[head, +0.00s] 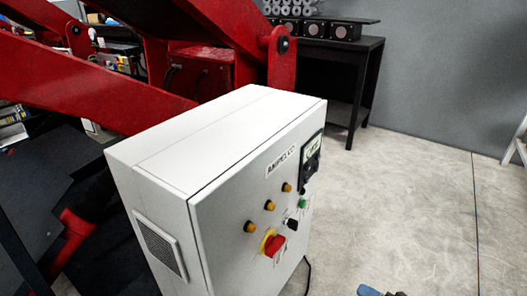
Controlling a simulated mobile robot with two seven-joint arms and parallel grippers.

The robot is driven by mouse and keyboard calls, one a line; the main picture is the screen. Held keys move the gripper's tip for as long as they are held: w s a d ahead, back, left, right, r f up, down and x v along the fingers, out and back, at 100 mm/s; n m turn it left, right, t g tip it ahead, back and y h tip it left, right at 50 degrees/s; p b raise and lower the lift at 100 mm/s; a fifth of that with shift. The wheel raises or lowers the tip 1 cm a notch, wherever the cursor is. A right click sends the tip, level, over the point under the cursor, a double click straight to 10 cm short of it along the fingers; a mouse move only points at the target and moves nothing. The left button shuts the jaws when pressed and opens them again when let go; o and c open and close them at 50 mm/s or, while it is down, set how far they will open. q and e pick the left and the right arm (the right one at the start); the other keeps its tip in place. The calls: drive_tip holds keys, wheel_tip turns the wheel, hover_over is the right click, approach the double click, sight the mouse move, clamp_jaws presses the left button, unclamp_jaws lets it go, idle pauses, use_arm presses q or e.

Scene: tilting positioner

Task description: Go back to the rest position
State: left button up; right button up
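The task names no object to handle. A white control box (240,190) stands in the middle, with a red and yellow rotary switch (273,243), several orange buttons, a green button (304,203) and a dark meter panel (312,155) on its front. A small blue and dark part (380,291) shows at the bottom edge, right of the box. It may be the tip of my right arm, mostly cut off, and its fingers cannot be made out. My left gripper is not in view.
Large red machine arms (95,88) rise behind and left of the box. A black table (345,70) with dark square units stands against the grey wall. A cable lies on the floor by the box. The concrete floor (420,190) on the right is clear.

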drive_tip(key=s+a+r+m+h, duration=0.2)
drive_tip(key=s+r+m+h, duration=0.15)
drive_tip(key=s+m, duration=0.45)
drive_tip(key=s+a+r+m+h, duration=0.25)
drive_tip(key=s+r+m, duration=0.25)
drive_tip(key=m, duration=0.4)
drive_tip(key=w+a+r+m+t+h, duration=0.2)
drive_tip(key=a+r+m+t, duration=0.15)
drive_tip(key=a+m, duration=0.25)
use_arm(q)
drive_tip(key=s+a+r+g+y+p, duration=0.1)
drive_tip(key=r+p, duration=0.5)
drive_tip(key=p, duration=1)
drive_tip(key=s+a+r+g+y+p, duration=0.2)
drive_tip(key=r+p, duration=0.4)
drive_tip(key=p, duration=1.1)
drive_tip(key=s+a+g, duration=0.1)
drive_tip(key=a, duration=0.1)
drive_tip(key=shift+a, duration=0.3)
use_arm(e)
drive_tip(key=s+d+r+g+h, duration=0.1)
drive_tip(key=s+d+r+g, duration=0.1)
drive_tip(key=r, duration=0.4)
drive_tip(key=s+d+r+g+h, duration=0.2)
drive_tip(key=d+r, duration=0.1)
drive_tip(key=r, duration=0.3)
drive_tip(key=shift+d+r, duration=0.3)
drive_tip(key=shift+r, duration=0.1)
drive_tip(key=shift+g, duration=0.25)
